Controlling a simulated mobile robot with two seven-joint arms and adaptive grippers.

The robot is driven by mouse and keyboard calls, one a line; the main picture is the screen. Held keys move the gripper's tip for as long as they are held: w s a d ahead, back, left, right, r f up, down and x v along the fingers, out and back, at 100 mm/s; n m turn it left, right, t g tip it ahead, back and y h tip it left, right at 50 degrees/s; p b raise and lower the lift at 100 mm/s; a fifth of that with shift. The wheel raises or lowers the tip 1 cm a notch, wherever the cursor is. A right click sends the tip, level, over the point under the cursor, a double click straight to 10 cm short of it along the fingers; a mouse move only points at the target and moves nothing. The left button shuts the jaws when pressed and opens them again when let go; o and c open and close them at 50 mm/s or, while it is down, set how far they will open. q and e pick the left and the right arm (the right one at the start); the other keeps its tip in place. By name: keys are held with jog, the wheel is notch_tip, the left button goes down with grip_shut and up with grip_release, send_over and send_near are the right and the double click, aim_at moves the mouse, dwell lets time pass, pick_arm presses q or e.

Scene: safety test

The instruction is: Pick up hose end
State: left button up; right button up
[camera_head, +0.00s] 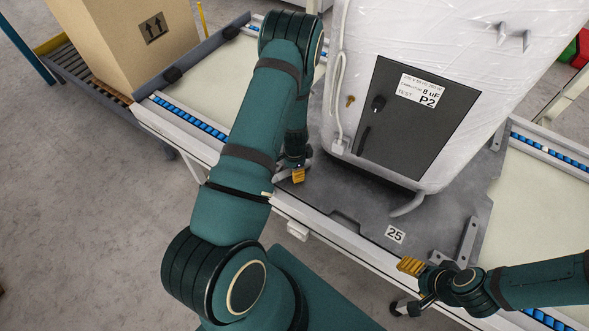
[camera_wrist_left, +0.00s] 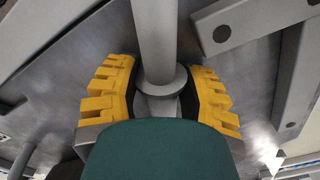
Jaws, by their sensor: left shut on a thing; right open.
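A grey hose end (camera_wrist_left: 155,45) with a round collar lies between the two yellow fingers of my left gripper (camera_wrist_left: 160,95) in the left wrist view, and the gripper is shut on it. In the head view my left gripper (camera_head: 298,175) is low at the platform's left edge, beside the white-wrapped unit (camera_head: 450,45). My arm hides much of it there. My right gripper (camera_head: 411,267) is open and empty near the platform's front edge. A light grey hose (camera_head: 408,206) sticks out from under the unit's front.
The unit has a dark panel (camera_head: 415,125) labelled P2 and stands on a grey platform (camera_head: 350,200) marked 25. Conveyors with blue rollers (camera_head: 190,118) flank it. A cardboard box (camera_head: 125,45) stands at back left. Grey floor (camera_head: 90,220) at left is clear.

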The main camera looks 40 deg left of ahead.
pick_arm(q)
notch_tip(320, 180, up, 10)
jog(key=shift+f+p, duration=0.25)
jog(key=shift+p, duration=0.9)
jog(key=shift+r, duration=0.3)
jog(key=shift+s+d, duration=0.1)
